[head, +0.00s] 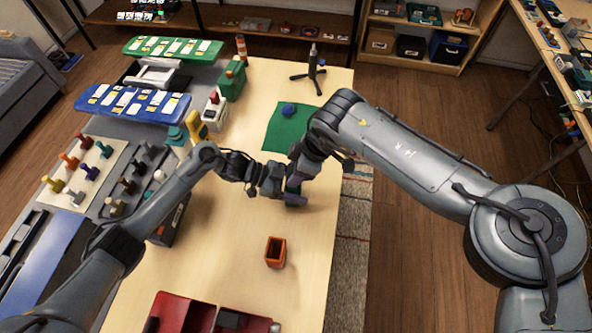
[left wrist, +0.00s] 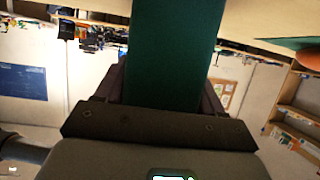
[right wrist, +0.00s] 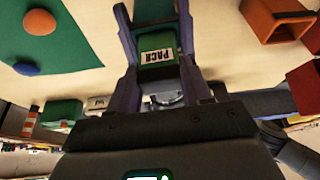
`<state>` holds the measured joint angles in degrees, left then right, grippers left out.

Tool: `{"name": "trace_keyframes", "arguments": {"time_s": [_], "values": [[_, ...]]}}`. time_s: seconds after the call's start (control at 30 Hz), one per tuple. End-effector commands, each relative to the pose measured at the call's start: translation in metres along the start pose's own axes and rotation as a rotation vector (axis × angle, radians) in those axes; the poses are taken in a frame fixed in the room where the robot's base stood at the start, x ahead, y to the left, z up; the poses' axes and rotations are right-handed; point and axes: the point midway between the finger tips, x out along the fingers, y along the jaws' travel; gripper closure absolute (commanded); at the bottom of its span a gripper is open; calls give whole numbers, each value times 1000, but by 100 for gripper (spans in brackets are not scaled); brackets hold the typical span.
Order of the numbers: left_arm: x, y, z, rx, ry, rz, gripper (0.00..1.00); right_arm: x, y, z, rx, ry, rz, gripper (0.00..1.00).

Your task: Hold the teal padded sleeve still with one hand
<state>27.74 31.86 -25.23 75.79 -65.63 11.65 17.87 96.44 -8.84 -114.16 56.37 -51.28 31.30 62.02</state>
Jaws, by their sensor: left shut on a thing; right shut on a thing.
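The teal padded sleeve (left wrist: 175,55) fills the space between my left gripper's (left wrist: 168,85) dark fingers in the left wrist view. The left gripper is shut on it. My right gripper (right wrist: 157,35) is shut on a green block labelled PACK (right wrist: 158,48) in the right wrist view. A dark teal surface (right wrist: 154,10), which looks like the sleeve, meets the block's far end. I cannot tell how far the block sits inside it. In the head view the two grippers meet above the wooden table (head: 230,270), and hide most of what they hold.
An open orange box (head: 276,252) stands in front. Racks and containers line the left side. Red trays (head: 180,312) sit at the front.

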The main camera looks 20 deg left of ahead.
Motion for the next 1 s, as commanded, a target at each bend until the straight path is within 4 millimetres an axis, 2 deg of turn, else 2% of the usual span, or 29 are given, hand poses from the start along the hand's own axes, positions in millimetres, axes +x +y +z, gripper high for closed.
{"name": "trace_keyframes", "arguments": {"time_s": [0.47, 1.0], "values": [[1, 1, 1, -1, -1, 2, 61, -9, 0, -7, -5, 6, 0, 83], [1, 1, 1, -1, -1, 3, 61, -33, 0, -17, -6, 7, 1, 83]]}}
